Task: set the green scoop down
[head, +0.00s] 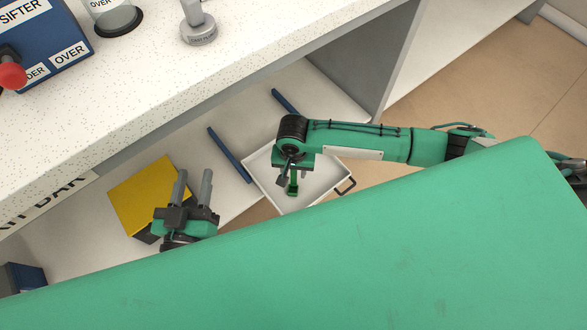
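The green scoop (293,184) is small and dark green, and shows just below my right gripper (291,170), over the white tray (263,172). My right gripper appears shut on it, pointing down, with its fingers partly hidden by the wrist. I cannot tell whether the scoop touches the tray floor. My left gripper (194,172) is open and empty, its two grey fingers apart, in front of a yellow-topped box (140,195).
A speckled white counter (170,80) runs above a lower shelf with blue rails (229,155). On the counter stand a blue sifter box (45,40), a clear jar (117,20) and a grey stamp-like piece (198,27). The tray has a dark handle (346,186).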

